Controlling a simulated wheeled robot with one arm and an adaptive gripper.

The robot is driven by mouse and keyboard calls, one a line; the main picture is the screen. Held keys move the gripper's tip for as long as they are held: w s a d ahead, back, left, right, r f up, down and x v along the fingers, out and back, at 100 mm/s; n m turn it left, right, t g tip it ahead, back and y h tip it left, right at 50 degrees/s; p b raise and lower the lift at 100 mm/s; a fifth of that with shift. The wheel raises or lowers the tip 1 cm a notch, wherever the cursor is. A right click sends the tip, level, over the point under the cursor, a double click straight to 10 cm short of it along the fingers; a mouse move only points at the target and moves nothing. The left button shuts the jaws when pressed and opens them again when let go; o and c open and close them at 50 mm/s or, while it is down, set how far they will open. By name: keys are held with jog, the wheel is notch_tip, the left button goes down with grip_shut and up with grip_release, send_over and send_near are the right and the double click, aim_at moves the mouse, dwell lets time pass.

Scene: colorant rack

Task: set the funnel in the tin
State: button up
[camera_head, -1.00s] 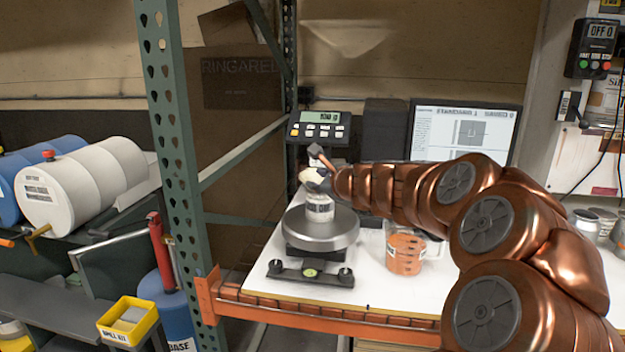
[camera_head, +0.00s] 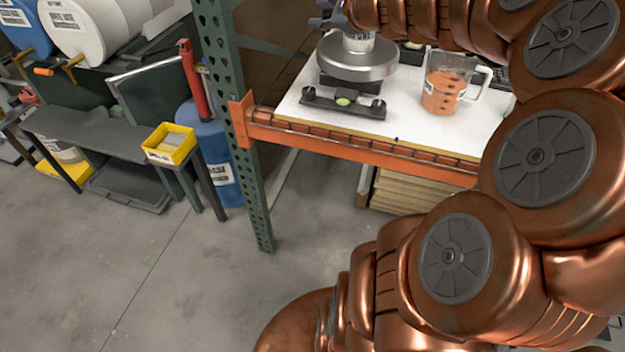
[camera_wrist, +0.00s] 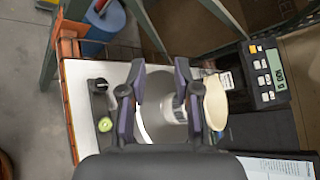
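In the wrist view the tin (camera_wrist: 176,108) shows behind and between my fingers. In the head view only part of my gripper (camera_head: 328,21) shows, left of the tin at the top edge.
The scale display (camera_wrist: 268,75) stands behind the pan. A clear jug (camera_head: 445,88) with orange contents is right of the scale. A green rack post (camera_head: 235,120) rises at the left, with an orange shelf beam (camera_head: 350,145) in front. A yellow bin (camera_head: 169,144) sits farther left.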

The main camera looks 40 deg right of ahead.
jog(key=s+a+f+n+g+y, duration=0.1)
jog(key=a+f+n+g+y, duration=0.3)
jog(key=a, duration=0.6)
jog(key=s+a+f+n+y, duration=0.1)
jog(key=a+f+n, duration=0.2)
jog(key=a+n, duration=0.5)
jog(key=s+a+f+n+g, duration=0.6)
jog(key=s+a+f, duration=0.1)
jog(key=s+a, duration=0.45)
jog(key=s+d+f+n+g+h, duration=0.1)
jog(key=s+f+n+g+h, duration=0.1)
jog(key=s, duration=0.6)
jog(key=s+d+f+n+g+h, duration=0.1)
jog(key=s+d+f+n+g, duration=0.1)
jog(key=s+n, duration=0.4)
jog(key=s+f+g, duration=0.1)
jog(key=s+f, duration=0.1)
jog(key=s, duration=0.1)
jog(key=shift+f+n+g+h, duration=0.3)
jog(key=shift+f+h, duration=0.05)
jog(key=shift+h, duration=0.05)
jog(key=shift+s, duration=0.1)
